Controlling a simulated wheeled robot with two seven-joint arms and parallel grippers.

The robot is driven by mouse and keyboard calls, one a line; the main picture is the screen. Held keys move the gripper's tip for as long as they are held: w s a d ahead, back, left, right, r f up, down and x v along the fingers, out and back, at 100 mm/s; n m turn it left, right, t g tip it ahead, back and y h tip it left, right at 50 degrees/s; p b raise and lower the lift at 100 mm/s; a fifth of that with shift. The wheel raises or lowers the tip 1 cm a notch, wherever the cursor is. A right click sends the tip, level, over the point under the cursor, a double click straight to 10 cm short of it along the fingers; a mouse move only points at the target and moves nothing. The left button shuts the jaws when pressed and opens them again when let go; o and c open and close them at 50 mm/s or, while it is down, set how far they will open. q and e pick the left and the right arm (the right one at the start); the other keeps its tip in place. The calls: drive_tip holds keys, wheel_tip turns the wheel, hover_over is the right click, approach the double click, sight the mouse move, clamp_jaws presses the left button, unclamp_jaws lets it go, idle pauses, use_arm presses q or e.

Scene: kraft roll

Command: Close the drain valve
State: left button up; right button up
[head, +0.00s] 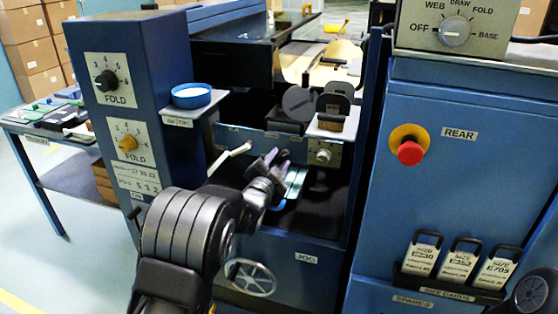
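No part is legibly marked as the drain valve. A white lever handle (230,157) sticks out at a slant inside the blue machine's open bay, left of its middle. A small round knob (323,156) sits on a metal plate at the bay's right. My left gripper (277,157) reaches into the bay, right of the white lever and apart from it. Its two fingertips look apart, with nothing seen between them. A green and blue tray-like part (294,183) lies just behind it, partly hidden. My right gripper is not in view.
A grey handwheel (251,277) sits below the bay, partly behind my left arm. A blue cup (192,96) stands on a side shelf. A red button (410,152) and a card rack (452,281) are on the right cabinet. A blue column (115,75) bounds the left.

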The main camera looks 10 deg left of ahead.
use_arm(q)
drive_tip(key=shift+w, duration=0.35)
drive_tip(key=shift+c, duration=0.4)
clamp_jaws()
